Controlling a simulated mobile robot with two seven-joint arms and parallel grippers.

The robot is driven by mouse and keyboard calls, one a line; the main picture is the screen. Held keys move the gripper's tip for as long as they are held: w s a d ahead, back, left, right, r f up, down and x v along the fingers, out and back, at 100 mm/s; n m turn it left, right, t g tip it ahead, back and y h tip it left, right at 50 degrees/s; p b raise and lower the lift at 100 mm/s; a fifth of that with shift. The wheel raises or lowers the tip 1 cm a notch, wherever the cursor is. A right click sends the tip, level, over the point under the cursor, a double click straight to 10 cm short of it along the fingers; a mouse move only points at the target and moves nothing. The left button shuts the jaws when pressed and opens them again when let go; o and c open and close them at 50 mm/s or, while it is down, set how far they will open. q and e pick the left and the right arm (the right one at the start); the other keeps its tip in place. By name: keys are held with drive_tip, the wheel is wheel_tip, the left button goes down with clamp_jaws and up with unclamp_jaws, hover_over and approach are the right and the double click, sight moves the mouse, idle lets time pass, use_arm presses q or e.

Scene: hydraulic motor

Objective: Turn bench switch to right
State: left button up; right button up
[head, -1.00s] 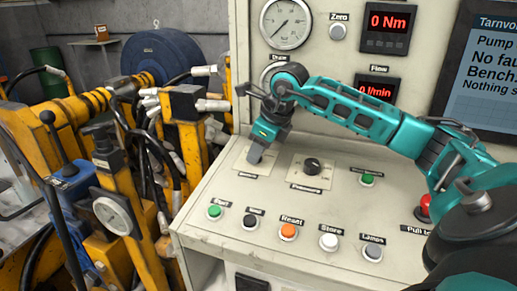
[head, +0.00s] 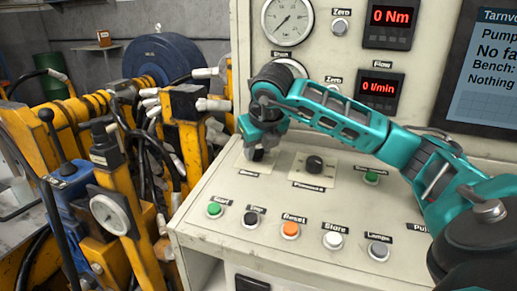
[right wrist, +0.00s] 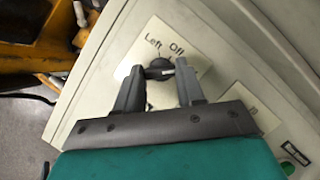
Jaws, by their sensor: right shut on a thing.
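The bench switch (right wrist: 160,69) is a dark round knob on a pale plate (right wrist: 190,57) on the bench panel. The plate carries the words "Left" and "Off" in the right wrist view; the rest of its lettering is hidden. My right gripper (right wrist: 160,78) is shut on the knob, with one finger on each side of it. In the head view the right gripper (head: 257,153) reaches down to the switch plate and hides most of the knob. The pointer's exact setting cannot be told. My left gripper is not in view.
A second black knob (head: 314,164) stands right of the switch. A green button (head: 371,177) and a front row with an orange button (head: 290,230) share the panel. Gauges and red displays (head: 390,16) rise behind. Yellow machinery (head: 130,220) stands left.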

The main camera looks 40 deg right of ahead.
drive_tip(key=shift+m, duration=0.3)
drive_tip(key=o, duration=1)
drive_tip(key=shift+o, duration=0.2)
drive_tip(key=p+v, duration=0.1)
drive_tip(key=v, duration=1.2)
drive_tip(key=shift+a, duration=0.15)
